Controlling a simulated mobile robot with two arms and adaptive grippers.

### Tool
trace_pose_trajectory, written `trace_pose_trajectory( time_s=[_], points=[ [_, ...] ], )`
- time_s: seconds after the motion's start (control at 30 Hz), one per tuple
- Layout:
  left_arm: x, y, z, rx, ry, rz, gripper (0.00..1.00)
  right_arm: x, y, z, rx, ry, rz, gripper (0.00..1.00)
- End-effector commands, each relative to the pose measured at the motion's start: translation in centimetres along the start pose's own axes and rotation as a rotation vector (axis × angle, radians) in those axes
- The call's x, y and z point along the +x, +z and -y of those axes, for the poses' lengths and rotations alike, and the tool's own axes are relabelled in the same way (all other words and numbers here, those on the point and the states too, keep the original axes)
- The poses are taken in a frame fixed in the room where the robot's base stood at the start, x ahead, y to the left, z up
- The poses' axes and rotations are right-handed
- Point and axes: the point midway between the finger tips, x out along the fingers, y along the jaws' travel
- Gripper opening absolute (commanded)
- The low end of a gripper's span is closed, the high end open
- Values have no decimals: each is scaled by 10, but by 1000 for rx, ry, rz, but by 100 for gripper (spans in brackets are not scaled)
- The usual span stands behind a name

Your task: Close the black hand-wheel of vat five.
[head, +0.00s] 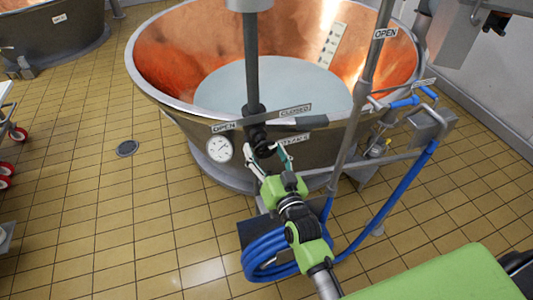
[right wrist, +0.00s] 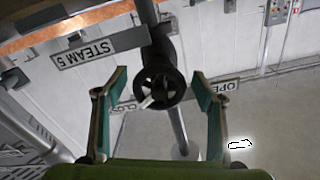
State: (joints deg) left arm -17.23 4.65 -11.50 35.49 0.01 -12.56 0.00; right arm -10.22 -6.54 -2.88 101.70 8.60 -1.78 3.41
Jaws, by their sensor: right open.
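The black hand-wheel (right wrist: 160,87) shows in the right wrist view, with a small white mark at its lower left. In the head view it is a dark shape (head: 258,139) on the vertical pipe at the vat's front, partly hidden. My right gripper (head: 267,150) is open just in front of the wheel. In the wrist view its fingers (right wrist: 160,75) stand to either side of the wheel, with gaps visible. My left gripper is not in view.
The copper-lined vat (head: 165,50) holds pale liquid. A grey pipe (head: 352,115) and a blue hose (head: 405,187) are at the right. The tiled floor (head: 90,210) at left is mostly clear.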

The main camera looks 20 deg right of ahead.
Motion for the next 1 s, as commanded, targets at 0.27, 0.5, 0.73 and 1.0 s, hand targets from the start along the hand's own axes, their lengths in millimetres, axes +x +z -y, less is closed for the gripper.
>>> trace_pose_trajectory(
  time_s=[0.27, 0.5, 0.73, 1.0],
  points=[
    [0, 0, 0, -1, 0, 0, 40, -32, 1, -1, -1, 1, 3, 63],
    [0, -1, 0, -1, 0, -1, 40, -82, 2, -1, -1, 1, 5, 63],
    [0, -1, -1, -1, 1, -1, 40, -113, 1, 0, 0, 0, 2, 63],
    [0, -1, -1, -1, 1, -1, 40, -120, 0, 0, 1, 0, 0, 63]
  ],
)
